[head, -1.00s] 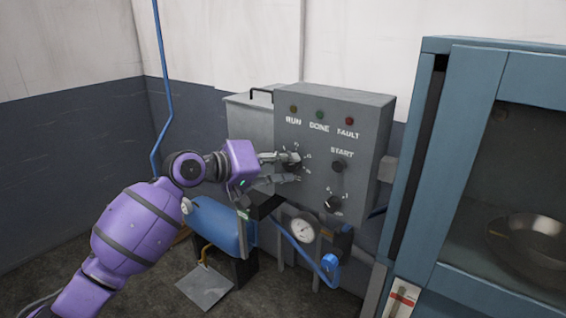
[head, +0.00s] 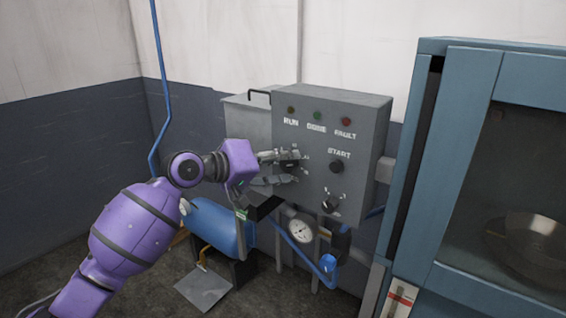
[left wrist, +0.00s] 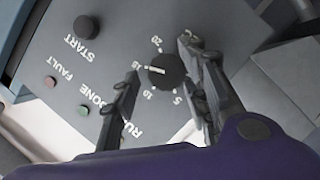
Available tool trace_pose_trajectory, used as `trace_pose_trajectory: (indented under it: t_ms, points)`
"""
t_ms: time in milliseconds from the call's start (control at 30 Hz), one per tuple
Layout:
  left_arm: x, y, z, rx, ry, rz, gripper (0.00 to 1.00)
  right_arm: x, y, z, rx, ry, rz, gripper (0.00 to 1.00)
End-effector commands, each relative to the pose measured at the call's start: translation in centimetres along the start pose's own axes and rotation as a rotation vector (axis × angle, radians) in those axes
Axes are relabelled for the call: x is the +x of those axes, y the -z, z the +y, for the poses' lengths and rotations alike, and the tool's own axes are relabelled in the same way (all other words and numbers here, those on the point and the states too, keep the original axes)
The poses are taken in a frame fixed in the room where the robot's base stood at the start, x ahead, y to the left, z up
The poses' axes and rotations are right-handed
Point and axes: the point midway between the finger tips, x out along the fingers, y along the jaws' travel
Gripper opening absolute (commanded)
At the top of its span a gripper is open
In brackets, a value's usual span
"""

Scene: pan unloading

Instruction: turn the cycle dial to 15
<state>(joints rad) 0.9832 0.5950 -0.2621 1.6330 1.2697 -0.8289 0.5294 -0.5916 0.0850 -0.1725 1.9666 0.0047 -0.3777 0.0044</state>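The cycle dial (left wrist: 170,72) is a round black knob on the grey control panel (left wrist: 65,55), with 5, 10, 15 and 20 marked around it. In the left wrist view its white pointer line points at the 15 mark (left wrist: 137,66). My left gripper (left wrist: 160,62) is open, with one finger on either side of the dial. I cannot tell whether either finger touches the knob. In the head view the left gripper (head: 296,168) reaches the panel from the left and partly hides the dial (head: 289,160). My right gripper is not in view.
The START button (head: 337,166) and a lower knob (head: 329,204) are on the same panel. Above are the RUN, DONE and FAULT lamps (head: 317,116). A blue tank (head: 220,228) and a gauge (head: 300,231) sit below. A blue cabinet (head: 455,150) with a pan (head: 535,240) stands right.

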Motion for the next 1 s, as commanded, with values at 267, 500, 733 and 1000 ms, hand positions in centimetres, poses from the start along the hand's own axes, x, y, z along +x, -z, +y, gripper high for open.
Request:
trace_pose_trajectory:
  t_ms: [267,500,733,1000]
  points:
    - [-3.5,0.0,-0.3,-0.001,0.004,0.0,0.41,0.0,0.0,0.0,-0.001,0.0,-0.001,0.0]
    - [-8.7,0.0,-0.1,0.002,0.002,0.001,0.41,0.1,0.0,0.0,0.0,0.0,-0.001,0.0]
    - [-11.5,0.0,0.0,0.0,0.0,0.001,0.41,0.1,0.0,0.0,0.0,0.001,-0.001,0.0]
    - [-12.0,0.0,0.1,0.001,-0.002,0.0,0.41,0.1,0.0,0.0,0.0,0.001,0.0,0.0]
